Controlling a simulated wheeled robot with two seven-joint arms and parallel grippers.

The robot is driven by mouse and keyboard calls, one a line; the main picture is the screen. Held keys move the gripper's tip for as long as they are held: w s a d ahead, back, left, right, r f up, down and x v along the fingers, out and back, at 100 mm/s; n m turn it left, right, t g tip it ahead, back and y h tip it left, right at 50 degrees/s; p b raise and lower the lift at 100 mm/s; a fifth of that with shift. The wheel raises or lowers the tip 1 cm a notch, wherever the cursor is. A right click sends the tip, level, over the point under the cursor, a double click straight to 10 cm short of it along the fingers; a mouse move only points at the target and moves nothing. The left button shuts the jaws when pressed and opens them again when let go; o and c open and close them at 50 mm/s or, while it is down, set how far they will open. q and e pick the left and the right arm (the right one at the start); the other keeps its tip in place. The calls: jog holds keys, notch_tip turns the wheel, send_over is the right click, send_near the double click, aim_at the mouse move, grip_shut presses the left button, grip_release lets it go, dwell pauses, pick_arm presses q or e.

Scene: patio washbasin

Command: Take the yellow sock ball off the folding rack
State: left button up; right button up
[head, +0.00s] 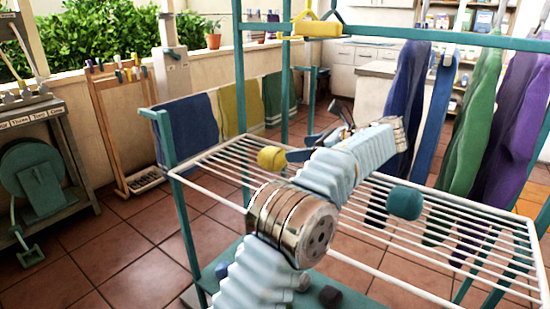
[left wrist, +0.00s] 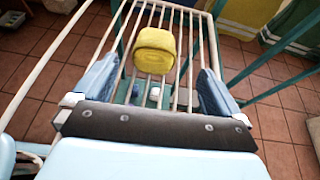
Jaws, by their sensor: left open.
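The yellow sock ball (head: 271,157) sits on the white bars of the folding rack (head: 482,225), near its left part. In the left wrist view the yellow ball (left wrist: 156,50) lies ahead of my left gripper (left wrist: 155,88), roughly midway between its two blue fingers. The fingers are spread, and the ball is beyond them, not held. In the head view my left gripper (head: 305,146) is just right of the ball; my arm hides part of the rack. My right gripper is not in view.
A teal ball (head: 405,203) rests on the rack bars right of my arm. Towels hang behind, including a blue one (head: 187,130). Teal posts and an overhead bar (head: 430,34) frame the rack. A lower shelf holds small balls, one dark (head: 330,297).

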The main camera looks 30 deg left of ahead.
aim_at(282, 155)
pick_arm(q)
jog(key=x, duration=0.4)
jog(key=shift+d, duration=0.1)
jog(key=x, duration=0.3)
jog(key=b+x, duration=0.1)
jog(key=x, duration=0.1)
jog(key=shift+s+f, duration=0.3)
jog(key=shift+f, duration=0.05)
jog(key=c, duration=1.1)
